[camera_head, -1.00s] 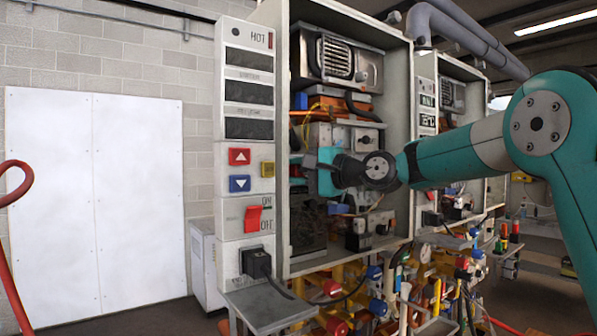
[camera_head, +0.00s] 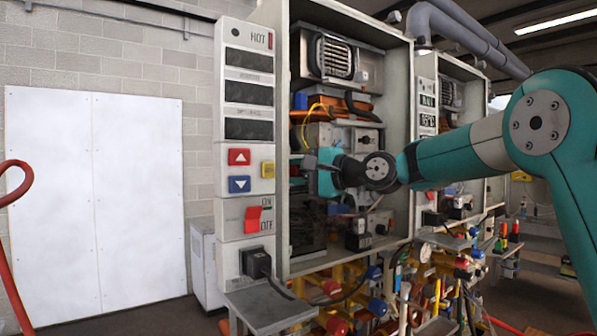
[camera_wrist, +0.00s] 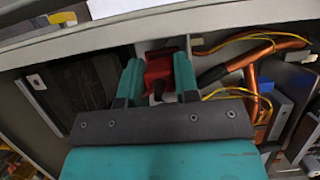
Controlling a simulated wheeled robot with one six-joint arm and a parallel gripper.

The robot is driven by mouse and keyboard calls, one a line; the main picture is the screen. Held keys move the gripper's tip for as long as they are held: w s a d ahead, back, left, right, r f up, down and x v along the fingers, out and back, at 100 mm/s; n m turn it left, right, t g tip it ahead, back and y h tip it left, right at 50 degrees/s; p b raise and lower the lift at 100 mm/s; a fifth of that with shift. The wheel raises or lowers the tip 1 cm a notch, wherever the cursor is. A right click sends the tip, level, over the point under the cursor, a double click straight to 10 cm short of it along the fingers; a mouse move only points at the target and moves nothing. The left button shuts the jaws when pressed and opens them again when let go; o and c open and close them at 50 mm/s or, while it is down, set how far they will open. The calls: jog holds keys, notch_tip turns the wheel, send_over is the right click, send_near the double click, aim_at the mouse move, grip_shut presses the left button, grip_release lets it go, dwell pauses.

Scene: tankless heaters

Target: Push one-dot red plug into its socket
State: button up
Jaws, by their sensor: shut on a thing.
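My gripper (camera_wrist: 158,80) is shut on a red plug (camera_wrist: 159,70), which sits between its two teal fingers in the wrist view. The plug's dot marking cannot be made out. Its far end is close to a pale grey housing (camera_wrist: 172,43) inside the heater cabinet; I cannot tell whether it is in a socket. In the head view my gripper (camera_head: 312,180) reaches into the open cabinet (camera_head: 283,130) beside its left wall.
Copper pipe (camera_wrist: 262,56) and yellow wires (camera_wrist: 235,93) lie to the right of the fingers in the wrist view. A dark panel (camera_wrist: 75,84) is to the left. A control column with a red switch (camera_head: 253,219) stands left of the cabinet. Coloured valves fill the space below.

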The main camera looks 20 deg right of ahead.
jog(key=shift+w+a+p, duration=0.15)
jog(key=shift+w+p, duration=0.25)
jog(key=shift+w, duration=0.05)
jog(key=o, duration=0.9)
jog(key=shift+o, duration=0.2)
jog(key=b+v, duration=0.6)
jog(key=v, duration=1.1)
jog(key=shift+s, duration=0.15)
